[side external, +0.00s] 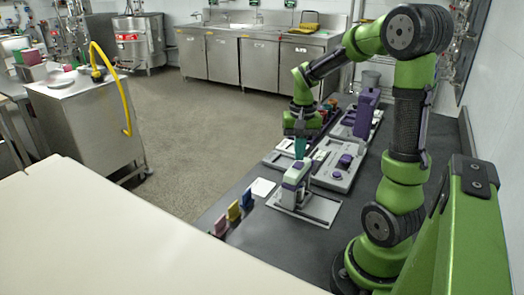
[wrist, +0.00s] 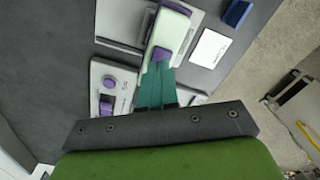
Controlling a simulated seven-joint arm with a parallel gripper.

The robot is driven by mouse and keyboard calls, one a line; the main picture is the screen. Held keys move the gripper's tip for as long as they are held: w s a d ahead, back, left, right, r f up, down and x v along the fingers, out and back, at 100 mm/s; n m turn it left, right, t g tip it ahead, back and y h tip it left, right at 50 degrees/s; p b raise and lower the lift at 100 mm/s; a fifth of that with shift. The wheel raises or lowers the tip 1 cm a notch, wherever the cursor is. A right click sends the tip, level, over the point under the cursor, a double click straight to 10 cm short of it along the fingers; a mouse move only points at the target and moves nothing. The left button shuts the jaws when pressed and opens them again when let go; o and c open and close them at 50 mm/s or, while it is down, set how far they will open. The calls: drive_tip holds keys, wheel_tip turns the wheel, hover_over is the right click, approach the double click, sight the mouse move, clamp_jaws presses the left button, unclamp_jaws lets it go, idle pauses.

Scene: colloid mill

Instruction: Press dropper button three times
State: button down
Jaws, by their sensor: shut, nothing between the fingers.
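The dropper device (side external: 292,193) is a pale arm-shaped unit with purple parts, standing on a flat grey base on the dark bench. In the wrist view its pale green body (wrist: 169,30) carries a purple button (wrist: 161,54). My gripper (side external: 300,157) points down just above the device, its teal fingers together and empty. In the wrist view the fingertips (wrist: 159,69) are right beside the purple button and overlap its lower edge in the picture. I cannot tell whether they touch it.
A grey unit with a purple round knob (wrist: 109,83) and a purple switch (wrist: 106,104) sits close by. A taller purple device (side external: 366,112) stands behind. A white card (wrist: 209,48) and a blue block (wrist: 237,13) lie nearby. The bench's front right is clear.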

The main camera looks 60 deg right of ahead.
sight(298, 164)
drive_tip(key=shift+f, duration=0.9)
idle(0.6)
idle(0.3)
wheel_tip(298, 164, up, 8)
drive_tip(key=shift+f, duration=0.2)
idle(0.7)
drive_tip(key=shift+r, duration=1.05)
idle(3.9)
